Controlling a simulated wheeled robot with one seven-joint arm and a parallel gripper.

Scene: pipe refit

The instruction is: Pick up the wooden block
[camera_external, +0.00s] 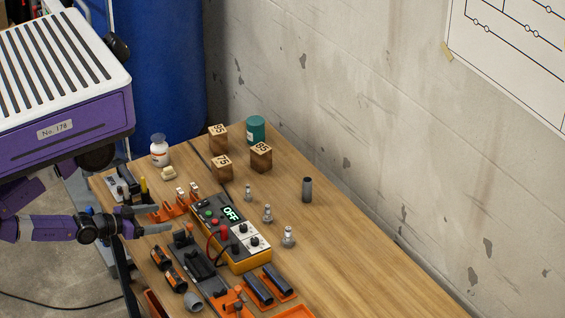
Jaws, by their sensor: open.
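Three wooden blocks with dark numbers on their pale tops stand close together at the far end of the wooden table. One block (218,138) is at the back left, one (222,169) is nearer the front, and one (261,158) is to the right. The numbers are small and hard to read for certain. My gripper (165,219) reaches in from the left over the table's left side. It is open, with nothing seen between its fingers, and is well apart from the blocks, which lie farther back and to the right.
A yellow meter reading OFF (234,252) lies between my gripper and the table's clear right side. Orange holders (172,211) and dark battery-like cylinders (176,281) crowd the left. A teal can (256,130), a white bottle (159,154), several metal fittings and a dark cylinder (307,189) stand around.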

